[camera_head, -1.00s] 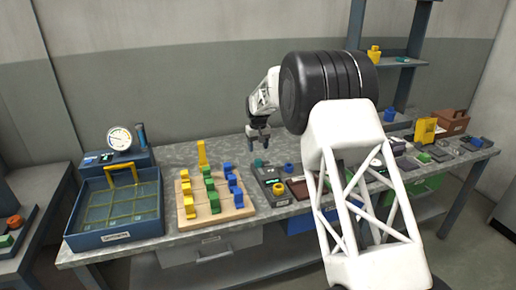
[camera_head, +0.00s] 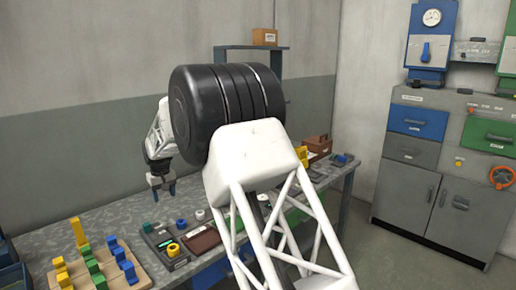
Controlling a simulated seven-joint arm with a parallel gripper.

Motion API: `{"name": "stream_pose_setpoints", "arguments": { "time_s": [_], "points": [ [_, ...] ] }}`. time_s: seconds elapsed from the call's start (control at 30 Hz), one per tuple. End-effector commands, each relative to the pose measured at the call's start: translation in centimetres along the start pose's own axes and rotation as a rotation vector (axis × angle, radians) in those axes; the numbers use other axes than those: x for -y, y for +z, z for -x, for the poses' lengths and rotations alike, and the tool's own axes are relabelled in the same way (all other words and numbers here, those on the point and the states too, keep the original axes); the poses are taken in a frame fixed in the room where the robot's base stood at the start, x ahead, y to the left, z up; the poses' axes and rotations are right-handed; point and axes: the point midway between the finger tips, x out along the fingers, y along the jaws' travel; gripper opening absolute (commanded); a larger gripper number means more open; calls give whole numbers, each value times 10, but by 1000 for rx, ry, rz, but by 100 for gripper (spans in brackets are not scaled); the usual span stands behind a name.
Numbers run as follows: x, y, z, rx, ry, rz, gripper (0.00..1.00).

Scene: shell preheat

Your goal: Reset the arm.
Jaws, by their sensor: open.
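My gripper (camera_head: 162,187) hangs from my arm, pointing down, above the back part of the grey workbench (camera_head: 60,240). Its two fingers are apart and nothing shows between them. My arm's white truss link and black joint fill the middle of the view and hide part of the bench.
A wooden board (camera_head: 135,281) with yellow, green and blue blocks lies at the front left of the bench. A dark tray (camera_head: 158,238) with a yellow ring (camera_head: 173,250) is near the gripper. Grey cabinets (camera_head: 410,190) stand at the right. Open floor (camera_head: 385,260) lies before them.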

Motion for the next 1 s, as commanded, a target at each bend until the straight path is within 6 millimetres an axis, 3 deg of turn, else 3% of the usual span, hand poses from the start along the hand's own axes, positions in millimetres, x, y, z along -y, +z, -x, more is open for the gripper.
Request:
{"name": "stream_pose_setpoints", "arguments": {
  "time_s": [0.1,0.4,1.0],
  "points": [
    [-22,27,25,-9,2,-30,60],
    [-65,98,74,-29,8,-101,60],
    [-125,254,150,-68,22,-243,60]
  ]
}}
